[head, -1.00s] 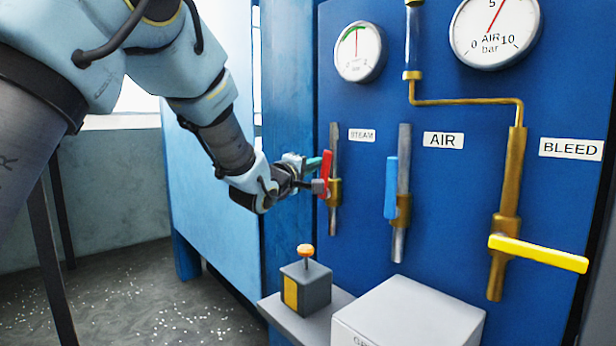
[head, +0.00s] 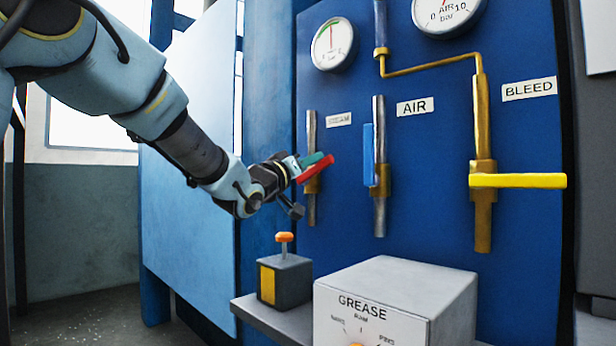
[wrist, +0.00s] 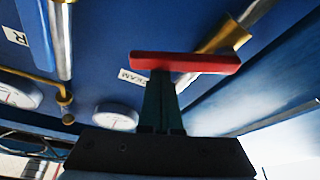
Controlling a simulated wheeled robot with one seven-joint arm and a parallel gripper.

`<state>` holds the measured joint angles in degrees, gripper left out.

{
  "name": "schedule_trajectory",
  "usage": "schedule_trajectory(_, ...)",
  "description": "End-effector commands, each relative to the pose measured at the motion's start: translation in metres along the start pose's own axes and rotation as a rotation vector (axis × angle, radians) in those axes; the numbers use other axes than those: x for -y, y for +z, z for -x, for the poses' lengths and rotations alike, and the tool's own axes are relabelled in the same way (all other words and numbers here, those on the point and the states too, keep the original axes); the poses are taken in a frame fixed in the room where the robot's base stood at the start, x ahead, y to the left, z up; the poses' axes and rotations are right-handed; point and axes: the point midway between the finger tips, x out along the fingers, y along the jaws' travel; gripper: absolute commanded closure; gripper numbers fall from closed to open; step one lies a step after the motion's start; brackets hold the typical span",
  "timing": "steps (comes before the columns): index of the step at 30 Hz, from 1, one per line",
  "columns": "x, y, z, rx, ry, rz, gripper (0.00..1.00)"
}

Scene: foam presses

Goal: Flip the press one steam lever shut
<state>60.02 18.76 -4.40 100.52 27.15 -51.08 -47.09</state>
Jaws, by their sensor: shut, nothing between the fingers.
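The red steam lever (head: 317,168) sits on the brass valve of the leftmost pipe, under the small gauge. It lies slanted across the pipe, its right end higher. My gripper (head: 318,158), with teal fingers, is shut and empty. Its fingers lie just above and along the lever in the head view; whether they touch is unclear. In the wrist view the red lever (wrist: 185,62) spans crosswise right at the tips of the shut fingers (wrist: 163,85). The brass valve body (wrist: 225,38) is behind it. The STEAM label (head: 339,119) is above right of the lever.
The blue air lever (head: 368,155) stands upright along its pipe to the right. The yellow bleed lever (head: 517,180) lies crosswise further right. Below are a box with an orange button (head: 285,275) and a grey GREASE box (head: 400,295). A light blue panel (head: 190,170) is at left.

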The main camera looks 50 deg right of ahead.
Motion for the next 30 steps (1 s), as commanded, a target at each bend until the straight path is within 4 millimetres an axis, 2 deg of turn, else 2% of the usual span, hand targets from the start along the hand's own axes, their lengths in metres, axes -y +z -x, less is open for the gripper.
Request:
schedule_trajectory(1,0.003,0.011,0.004,0.001,0.014,-0.039,1.0)
schedule_trajectory(15,0.001,0.03,0.011,0.001,0.12,-0.343,1.0)
schedule_trajectory(30,0.001,0.035,0.012,0.003,0.147,-0.42,1.0)
